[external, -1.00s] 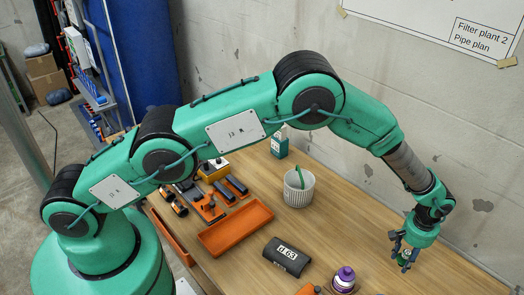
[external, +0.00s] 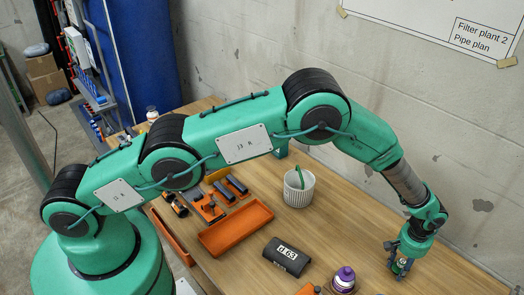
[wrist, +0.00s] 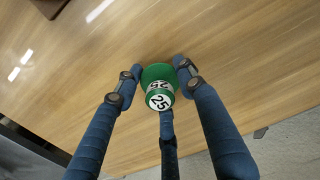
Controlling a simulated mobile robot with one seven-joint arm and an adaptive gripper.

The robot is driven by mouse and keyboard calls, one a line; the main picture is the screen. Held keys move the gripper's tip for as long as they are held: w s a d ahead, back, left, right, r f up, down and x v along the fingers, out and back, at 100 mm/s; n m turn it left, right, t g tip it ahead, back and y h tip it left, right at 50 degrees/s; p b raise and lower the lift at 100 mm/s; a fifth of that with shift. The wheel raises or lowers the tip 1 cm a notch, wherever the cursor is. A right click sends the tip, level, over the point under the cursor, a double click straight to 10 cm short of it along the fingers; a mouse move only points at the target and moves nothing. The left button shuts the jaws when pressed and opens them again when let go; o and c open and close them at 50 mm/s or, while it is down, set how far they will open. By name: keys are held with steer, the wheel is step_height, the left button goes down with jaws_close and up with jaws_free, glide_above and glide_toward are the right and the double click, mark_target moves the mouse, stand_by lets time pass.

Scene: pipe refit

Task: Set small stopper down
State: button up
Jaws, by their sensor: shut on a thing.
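The small stopper (wrist: 157,75) is green with a white top marked 25. In the wrist view it sits between the fingers of my gripper (wrist: 158,82), which are shut on it. In the external view my gripper (external: 399,263) points down over the right part of the wooden table (external: 330,225), and the stopper's green and white parts show small between the fingers (external: 401,267). Its lower side is hidden, and I cannot tell whether it touches the table.
A purple-topped stopper (external: 344,276) stands left of my gripper. Further left are a dark d 63 piece (external: 287,256), an orange tray (external: 236,228) and a white ribbed cup (external: 299,190) with a green item inside. The wall (external: 440,130) borders the table behind. Bare wood surrounds my gripper.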

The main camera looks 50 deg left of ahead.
mark_target(403, 261)
steer(key=shift+f, duration=0.15)
steer(key=o, duration=1.3)
step_height(403, 261, up, 12)
steer(key=shift+r, duration=0.15)
stand_by(0.5)
